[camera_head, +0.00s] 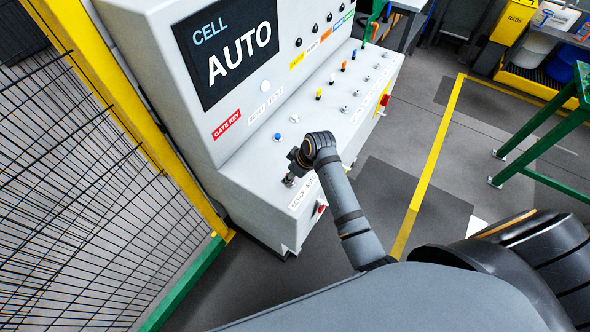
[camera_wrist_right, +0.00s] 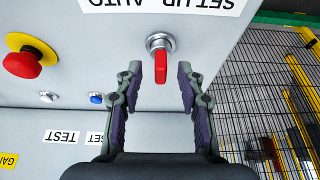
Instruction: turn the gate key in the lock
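A red key (camera_wrist_right: 161,67) stands in a round metal lock (camera_wrist_right: 159,43) on the grey console panel, beside the "SETUP AUTO" label (camera_wrist_right: 165,5). In the wrist view, my right gripper (camera_wrist_right: 159,76) is open, with one finger on each side of the key and a visible gap at both sides. The key looks lined up with the fingers. In the head view, my right gripper (camera_head: 291,172) is low at the console's near end, and it hides the key. A red "GATE KEY" label (camera_head: 226,124) is on the console's upright face. My left gripper is not in view.
The console (camera_head: 262,190) has several buttons and knobs along its ledge. A red mushroom button on a yellow base (camera_wrist_right: 25,57) sits beside the lock. The screen (camera_head: 225,48) reads "CELL AUTO". A wire fence (camera_head: 75,190) with yellow posts stands at the left.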

